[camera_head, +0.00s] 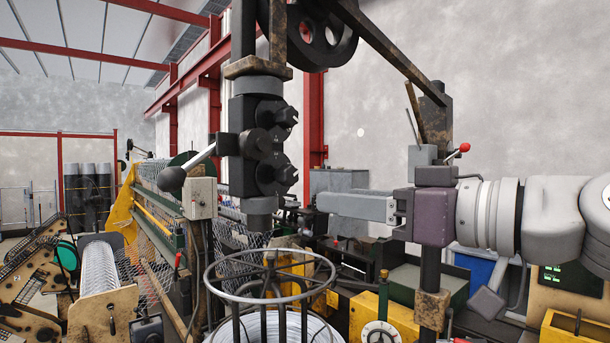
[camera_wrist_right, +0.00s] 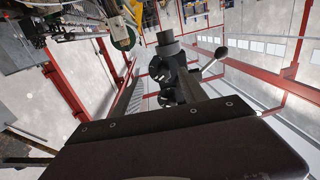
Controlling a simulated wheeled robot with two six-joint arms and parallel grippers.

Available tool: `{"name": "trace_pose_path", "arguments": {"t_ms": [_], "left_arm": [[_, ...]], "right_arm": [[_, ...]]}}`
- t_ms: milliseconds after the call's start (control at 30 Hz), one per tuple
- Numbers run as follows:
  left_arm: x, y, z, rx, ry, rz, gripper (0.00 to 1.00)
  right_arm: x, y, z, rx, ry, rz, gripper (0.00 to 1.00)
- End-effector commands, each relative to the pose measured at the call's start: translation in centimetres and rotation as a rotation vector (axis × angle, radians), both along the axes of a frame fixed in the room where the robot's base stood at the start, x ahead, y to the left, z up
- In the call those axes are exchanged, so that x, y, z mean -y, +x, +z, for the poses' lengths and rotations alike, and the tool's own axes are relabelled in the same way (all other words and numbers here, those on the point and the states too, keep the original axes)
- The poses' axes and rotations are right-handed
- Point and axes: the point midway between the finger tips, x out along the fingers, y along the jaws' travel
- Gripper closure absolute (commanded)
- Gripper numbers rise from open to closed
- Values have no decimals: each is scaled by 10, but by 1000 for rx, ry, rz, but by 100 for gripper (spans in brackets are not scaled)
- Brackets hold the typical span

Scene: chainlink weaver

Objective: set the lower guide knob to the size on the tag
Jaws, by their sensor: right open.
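The black guide block hangs on the machine's column and carries dark knobs on its right side. The lower guide knob (camera_head: 287,175) sits below the upper knob (camera_head: 287,117). My right gripper (camera_head: 322,204) comes in from the right, its fingers pointing left, a little right of and below the lower knob and apart from it. In the right wrist view the picture is upside down, and the open, empty fingers (camera_wrist_right: 163,75) frame the guide block and its knobs. I cannot make out a size tag or the knob's setting. My left gripper is not in view.
A lever with a black ball (camera_head: 172,179) sticks out left of the block. A round wire rim (camera_head: 270,297) stands below it, over a wire coil. A red-tipped lever (camera_head: 463,148) stands above my right wrist. A yellow box with a white dial (camera_head: 380,333) is lower right.

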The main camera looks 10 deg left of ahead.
Motion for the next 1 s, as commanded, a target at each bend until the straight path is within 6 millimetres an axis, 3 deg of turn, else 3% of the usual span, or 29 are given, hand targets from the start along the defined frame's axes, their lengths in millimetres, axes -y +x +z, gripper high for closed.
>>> {"name": "trace_pose_path", "arguments": {"t_ms": [33, 67, 300, 700, 1000], "left_arm": [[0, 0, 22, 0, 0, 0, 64], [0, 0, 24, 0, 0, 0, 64], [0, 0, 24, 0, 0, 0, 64], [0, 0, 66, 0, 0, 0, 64], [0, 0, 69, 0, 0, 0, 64]], "right_arm": [[0, -9, 31, 31, 1, 2, 50], [-1, -9, 32, 28, 0, 3, 50], [-5, -7, 30, 24, 2, 5, 50], [-68, 32, 33, 22, 1, 4, 50], [-79, 39, 28, 24, 1, 0, 50]]}}
